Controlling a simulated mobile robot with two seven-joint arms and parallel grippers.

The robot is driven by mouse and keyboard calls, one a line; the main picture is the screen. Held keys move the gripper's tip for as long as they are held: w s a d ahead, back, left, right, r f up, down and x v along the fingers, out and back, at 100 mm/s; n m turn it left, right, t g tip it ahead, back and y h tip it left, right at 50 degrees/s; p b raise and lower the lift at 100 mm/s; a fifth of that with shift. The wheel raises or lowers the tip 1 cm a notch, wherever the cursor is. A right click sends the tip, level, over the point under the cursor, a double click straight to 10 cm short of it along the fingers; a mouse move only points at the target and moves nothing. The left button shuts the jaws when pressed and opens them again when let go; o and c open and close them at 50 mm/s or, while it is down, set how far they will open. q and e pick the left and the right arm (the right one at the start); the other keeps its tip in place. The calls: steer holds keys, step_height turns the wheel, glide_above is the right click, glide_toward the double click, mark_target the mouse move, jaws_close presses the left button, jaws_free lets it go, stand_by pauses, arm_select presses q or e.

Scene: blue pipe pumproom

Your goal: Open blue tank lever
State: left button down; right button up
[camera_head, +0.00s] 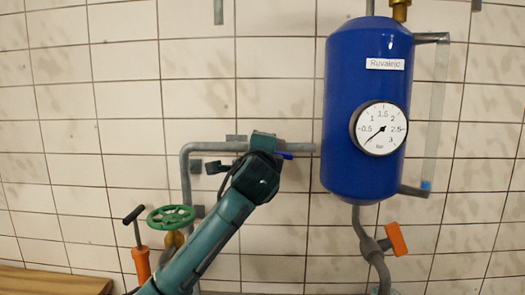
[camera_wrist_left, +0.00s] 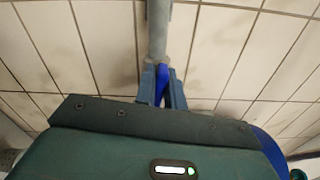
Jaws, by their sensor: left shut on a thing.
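The blue tank (camera_head: 350,90) hangs on the tiled wall at the right of the head view, with a round gauge (camera_head: 380,129) on its front. A grey pipe (camera_head: 222,147) runs to the tank's left side. The blue lever (camera_head: 286,156) shows only as a short end beside my left gripper (camera_head: 262,143) in the head view; the rest is hidden by the gripper. In the left wrist view, the gripper (camera_wrist_left: 163,88) is shut on the blue lever (camera_wrist_left: 161,80), which sits between the two fingers just below the grey pipe (camera_wrist_left: 158,30). My right gripper is not in view.
A green handwheel (camera_head: 171,217) and an orange pump with a black T-handle (camera_head: 140,262) stand at lower left. An orange lever (camera_head: 396,239) sits on the pipe below the tank. A clear level tube (camera_head: 436,110) runs along the tank's right side.

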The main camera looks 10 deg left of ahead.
arm_select(q)
steer(key=shift+f+n, duration=0.25)
steer(key=shift+n, duration=0.75)
steer(key=shift+f, duration=0.1)
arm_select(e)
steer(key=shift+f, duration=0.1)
arm_select(q)
steer(key=c, duration=1.5)
jaws_free()
steer(key=shift+s, duration=0.15)
steer(key=shift+s+d+b, duration=0.1)
steer(key=shift+s+b, duration=0.2)
steer(key=shift+s+d+b, duration=0.4)
steer(key=shift+s+b, duration=0.05)
steer(key=shift+s, duration=1.55)
steer(key=shift+s+d+b, duration=0.45)
steer(key=shift+s+b, duration=0.05)
steer(key=shift+s, duration=1.55)
steer(key=shift+s+d+b, duration=0.4)
steer(key=shift+s+b, duration=0.05)
steer(key=shift+s, duration=1.55)
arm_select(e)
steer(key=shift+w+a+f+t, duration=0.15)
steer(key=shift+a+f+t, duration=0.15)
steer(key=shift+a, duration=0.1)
